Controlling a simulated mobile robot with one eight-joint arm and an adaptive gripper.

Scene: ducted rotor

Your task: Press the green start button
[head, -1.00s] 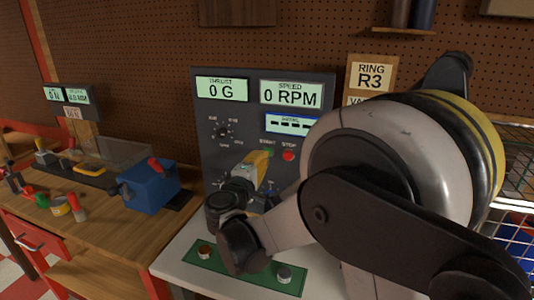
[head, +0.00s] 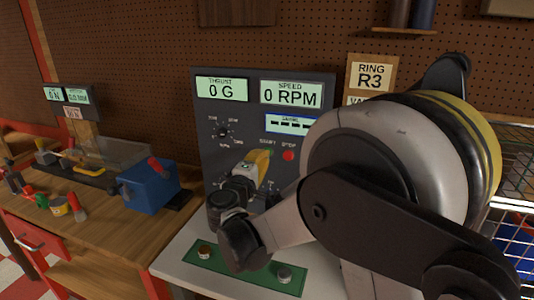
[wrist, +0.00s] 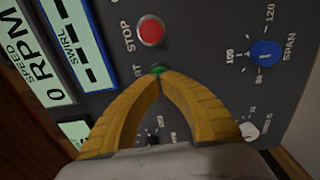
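The green start button (wrist: 158,70) shows in the wrist view just beyond the tips of my gripper (wrist: 160,82), partly hidden by them. My gripper's yellow fingers meet at the tips, with nothing seen between them. In the head view my gripper (head: 265,158) is at the dark control panel (head: 212,165), below the START label. A small bit of the green button (head: 268,154) shows at the fingertips there. I cannot tell whether the tips touch the button. The panel displays read 0 G and 0 RPM.
The red stop button (head: 288,155) is close to the right of the start button; it also shows in the wrist view (wrist: 151,31). A blue span knob (wrist: 264,54) and other dials are nearby. A green mat (head: 232,272) with two small metal pieces lies on the white bench.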

